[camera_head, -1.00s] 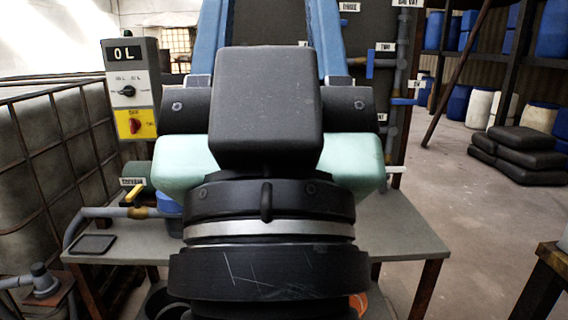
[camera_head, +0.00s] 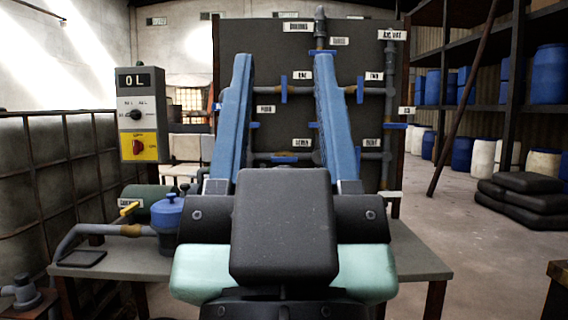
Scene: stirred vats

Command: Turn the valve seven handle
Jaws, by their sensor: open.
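A dark upright panel (camera_head: 350,27) carries grey pipes, labels and blue valve handles. A small label (camera_head: 302,143) between my fingers appears to read SEVEN, though its print is blurred. A blue handle (camera_head: 285,158) lies level just below it, on a grey pipe. My gripper (camera_head: 283,58) is open and empty, its two long blue fingers pointing up and away in front of the panel. I see no contact with the handle; the depth between them is hard to judge. The fingers and black gripper body hide parts of the panel.
A grey bench (camera_head: 420,262) stands below the panel. A control box reading 0 L (camera_head: 137,115), a blue-lidded vessel (camera_head: 170,212) and a yellow-handled valve (camera_head: 129,208) are at left. Other handles include an upright one (camera_head: 360,89) at right. Open floor lies at right.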

